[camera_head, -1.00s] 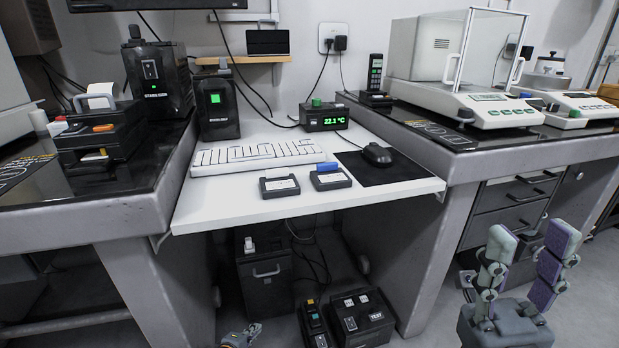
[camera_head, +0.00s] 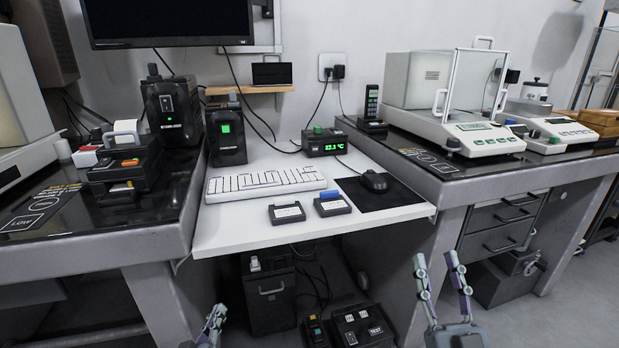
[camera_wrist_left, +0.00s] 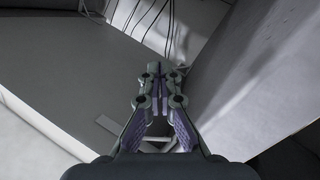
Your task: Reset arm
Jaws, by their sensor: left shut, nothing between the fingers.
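My left gripper (camera_head: 213,322) shows at the bottom of the head view, low in front of the white desk. In the left wrist view its fingertips (camera_wrist_left: 155,75) meet, with nothing between them. My right gripper (camera_head: 437,262) stands at the lower right in the head view, fingers pointing up and spread wide apart, with nothing between them.
The white desk (camera_head: 240,232) holds a keyboard (camera_head: 265,184), two small black boxes and a mouse (camera_head: 374,181). Black weighing tables flank it; a glass-cased balance (camera_head: 485,138) stands on the right one. Black cases (camera_head: 363,328) sit on the floor beneath. Floor at the lower right is clear.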

